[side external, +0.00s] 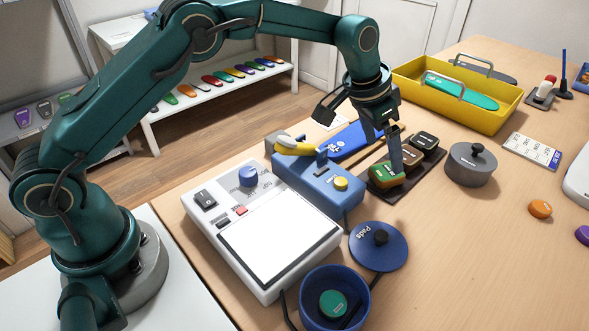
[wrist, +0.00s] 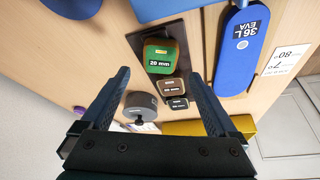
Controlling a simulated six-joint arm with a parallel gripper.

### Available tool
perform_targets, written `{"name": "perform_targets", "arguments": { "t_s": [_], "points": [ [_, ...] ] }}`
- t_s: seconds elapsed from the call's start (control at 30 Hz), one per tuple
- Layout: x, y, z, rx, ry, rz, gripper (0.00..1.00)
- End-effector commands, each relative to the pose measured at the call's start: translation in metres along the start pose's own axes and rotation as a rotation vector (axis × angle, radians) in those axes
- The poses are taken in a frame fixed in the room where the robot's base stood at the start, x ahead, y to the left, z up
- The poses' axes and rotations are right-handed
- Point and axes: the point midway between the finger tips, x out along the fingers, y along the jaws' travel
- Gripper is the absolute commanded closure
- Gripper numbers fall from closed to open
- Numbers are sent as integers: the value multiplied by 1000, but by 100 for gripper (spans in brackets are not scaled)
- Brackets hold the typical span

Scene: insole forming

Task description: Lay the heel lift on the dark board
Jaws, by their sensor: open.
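A green-topped heel lift (wrist: 160,57) with brown sides and a "20 mm" label lies on the dark board (wrist: 168,27). In the side view, this lift (side external: 387,173) is at the near end of the board (side external: 375,189). A brown lift (side external: 404,155) and a black lift (side external: 425,141) stand beyond it in a row. In the wrist view, the brown lift (wrist: 171,88) and the black one (wrist: 178,103) show too. My gripper (wrist: 159,73) is open and empty, its fingertips to either side of the green lift.
A blue device (side external: 315,185) with a yellow handle and a blue "EVA" insole sheet (side external: 352,140) lie left of the board. A grey lidded pot (side external: 471,165) stands close on the right. A yellow tray (side external: 480,108) is behind. The table's right front is mostly free.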

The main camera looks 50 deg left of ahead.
Motion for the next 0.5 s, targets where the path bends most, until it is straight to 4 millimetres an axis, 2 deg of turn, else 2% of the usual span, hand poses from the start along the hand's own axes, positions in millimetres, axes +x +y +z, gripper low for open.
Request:
{"name": "perform_targets", "arguments": {
  "t_s": [0.03, 0.2, 0.5],
  "points": [
    [-12, 0, -1, 0, 4, -1, 5],
    [-41, 0, -1, 0, 3, -1, 5],
    [-70, -1, 2, -7, 2, -4, 5]
  ]
}}
